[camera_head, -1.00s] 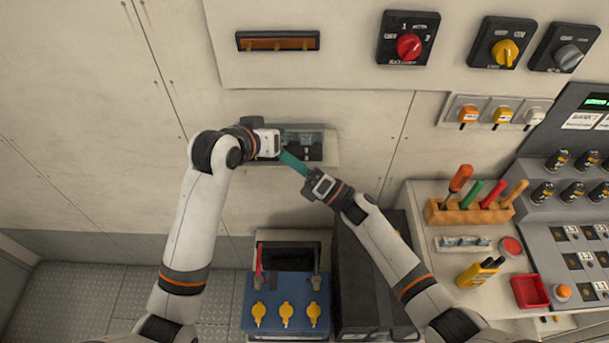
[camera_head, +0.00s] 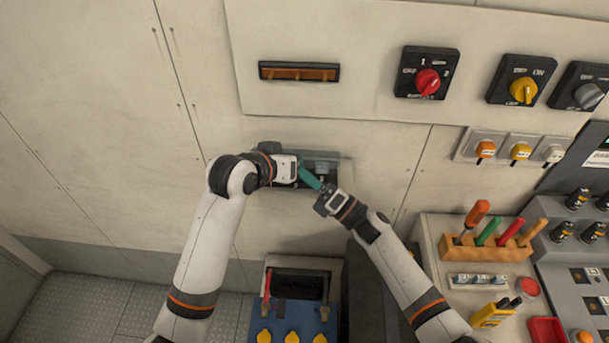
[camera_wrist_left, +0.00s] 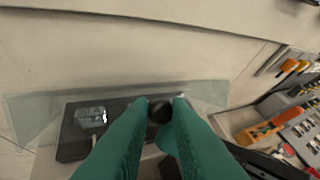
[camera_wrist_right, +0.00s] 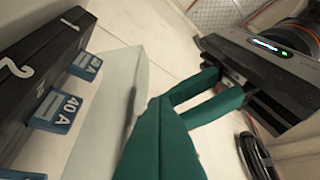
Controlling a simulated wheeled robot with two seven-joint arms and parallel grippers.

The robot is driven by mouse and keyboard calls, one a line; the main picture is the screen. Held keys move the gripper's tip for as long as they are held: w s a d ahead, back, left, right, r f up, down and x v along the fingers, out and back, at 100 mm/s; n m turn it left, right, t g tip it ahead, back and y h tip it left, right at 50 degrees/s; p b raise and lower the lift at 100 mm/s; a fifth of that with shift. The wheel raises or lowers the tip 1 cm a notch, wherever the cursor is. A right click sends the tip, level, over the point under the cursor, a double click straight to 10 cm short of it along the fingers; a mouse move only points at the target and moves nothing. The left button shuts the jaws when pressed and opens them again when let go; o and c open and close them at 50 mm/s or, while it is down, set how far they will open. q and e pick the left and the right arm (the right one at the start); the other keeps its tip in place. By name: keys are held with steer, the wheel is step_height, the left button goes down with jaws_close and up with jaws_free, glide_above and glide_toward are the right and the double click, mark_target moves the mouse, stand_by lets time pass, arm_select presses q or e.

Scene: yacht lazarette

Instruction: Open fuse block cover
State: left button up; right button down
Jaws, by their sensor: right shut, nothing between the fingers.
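The fuse block (camera_head: 322,183) is a dark unit low on the wall, partly hidden by my grippers; the right wrist view shows its blue fuses (camera_wrist_right: 62,108) marked 40 A. Its clear cover (camera_wrist_left: 212,92) spans behind the green fingers in the left wrist view. In the right wrist view the cover (camera_wrist_right: 110,95) stands away from the fuses. My left gripper (camera_wrist_left: 160,104) is at the cover, with a dark round piece between its fingertips; I cannot tell if it is clamped. My right gripper (camera_wrist_right: 155,105) is shut and empty, close beside the cover and the left fingers.
Above are an orange-brown slot (camera_head: 299,72) and rotary switches with red (camera_head: 427,82) and yellow (camera_head: 523,90) knobs. A blue battery box (camera_head: 290,325) stands below. A tool rack (camera_head: 487,248) is on the bench at right. The wall left of my left arm is clear.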

arm_select(q)
steer(key=o, duration=0.4)
steer(key=shift+s+f, duration=0.2)
steer(key=shift+f, duration=0.25)
arm_select(e)
steer(key=shift+w+r, duration=0.35)
steer(key=shift+r, duration=0.25)
